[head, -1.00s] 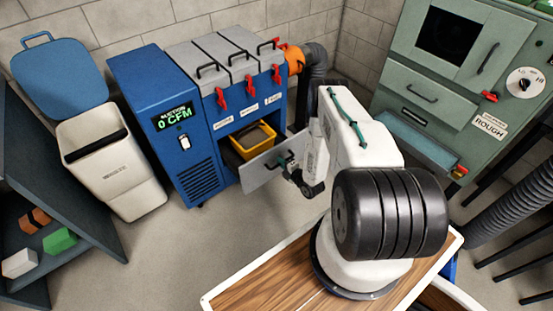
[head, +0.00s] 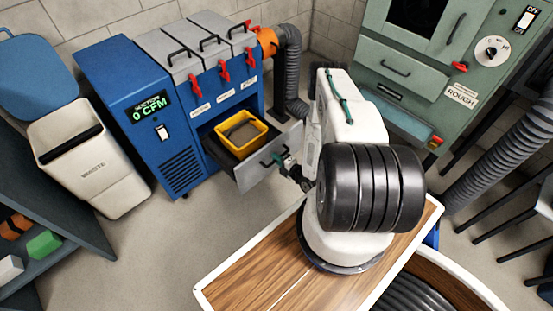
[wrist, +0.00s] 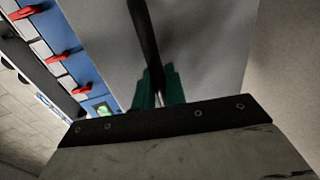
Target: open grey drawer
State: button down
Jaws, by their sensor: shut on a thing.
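The grey drawer (head: 251,173) stands pulled out from the lower front of the blue suction unit (head: 165,140). A yellow bin (head: 240,152) with dark contents shows inside it. My gripper (head: 283,160) is at the drawer front and is shut on the black handle (head: 268,159). In the wrist view, the green fingertips (wrist: 158,85) close around the dark handle bar (wrist: 143,35) in front of the grey drawer face (wrist: 205,40). My arm hides part of the floor to the right of the drawer.
A white waste bin (head: 92,160) stands left of the unit. A dark shelf with coloured blocks (head: 44,245) is at the lower left. A green cabinet (head: 425,75) and a ribbed hose (head: 505,150) are at the right. Floor left of the drawer is clear.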

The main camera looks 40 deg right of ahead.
jog(key=c, duration=1.5)
grip_release()
jog(key=shift+c, duration=0.2)
jog(key=v, duration=0.7)
jog(key=shift+s, duration=0.4)
jog(key=shift+r, duration=0.1)
